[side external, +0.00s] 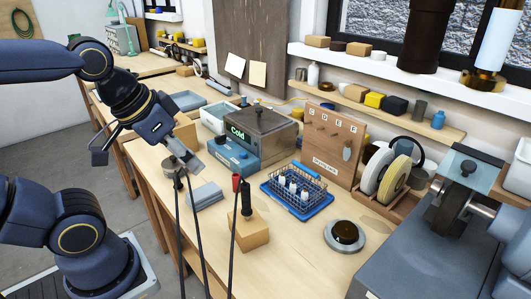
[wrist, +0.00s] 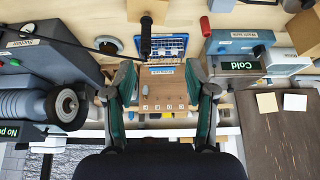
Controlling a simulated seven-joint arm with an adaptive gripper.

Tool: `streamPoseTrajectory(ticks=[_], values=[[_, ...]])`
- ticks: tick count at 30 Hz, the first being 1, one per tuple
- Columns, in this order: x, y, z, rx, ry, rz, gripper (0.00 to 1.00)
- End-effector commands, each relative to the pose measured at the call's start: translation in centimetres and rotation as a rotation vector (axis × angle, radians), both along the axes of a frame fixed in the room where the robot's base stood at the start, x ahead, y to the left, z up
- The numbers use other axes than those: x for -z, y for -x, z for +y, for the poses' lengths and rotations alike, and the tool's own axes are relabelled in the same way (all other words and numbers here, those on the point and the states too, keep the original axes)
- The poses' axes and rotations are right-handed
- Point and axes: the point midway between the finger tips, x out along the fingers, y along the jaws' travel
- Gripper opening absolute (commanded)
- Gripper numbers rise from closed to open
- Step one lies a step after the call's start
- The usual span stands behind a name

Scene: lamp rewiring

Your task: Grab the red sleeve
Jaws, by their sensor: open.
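The red sleeve (side external: 236,183) is a small red cylinder at the upper end of a thin dark rod or cord, between the blue-based Cold box and a wooden block. A small red piece that looks like it shows in the wrist view (wrist: 204,26), near the top, right of the black handle. My gripper (side external: 184,166) is over the left part of the bench, left of the red sleeve and apart from it. In the wrist view my gripper (wrist: 165,82) has its two fingers spread wide, with nothing held between them.
A wooden block (side external: 250,236) with an upright black handle stands close to the sleeve. The Cold box (side external: 262,137), a blue wire-basket tray (side external: 300,212) and a pegboard (side external: 325,150) lie beyond. Dark thin cords rise in front. Bare bench shows around the round black-topped disc (side external: 345,236).

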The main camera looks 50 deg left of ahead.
Motion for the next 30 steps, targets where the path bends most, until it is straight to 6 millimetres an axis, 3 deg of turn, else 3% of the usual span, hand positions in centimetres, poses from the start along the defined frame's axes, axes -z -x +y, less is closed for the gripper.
streamPoseTrajectory(ticks=[5, 8, 14, 18, 22, 27, 30], values=[[0.0, 0.0, 0.0, -0.018, 0.009, 0.000, 0.55], [0.0, 0.1, 0.0, -0.117, 0.063, 0.005, 0.55], [-2.8, -1.5, 0.2, -0.645, 0.370, 0.003, 0.55], [-4.7, -5.0, 1.4, -1.153, 0.621, 0.064, 0.55], [-5.0, -9.4, 3.6, -1.673, 0.796, 0.131, 0.55], [-2.1, -15.8, 8.1, -2.312, 0.874, 0.153, 0.55], [0.7, -18.3, 10.4, -2.515, 0.828, 0.137, 0.55]])
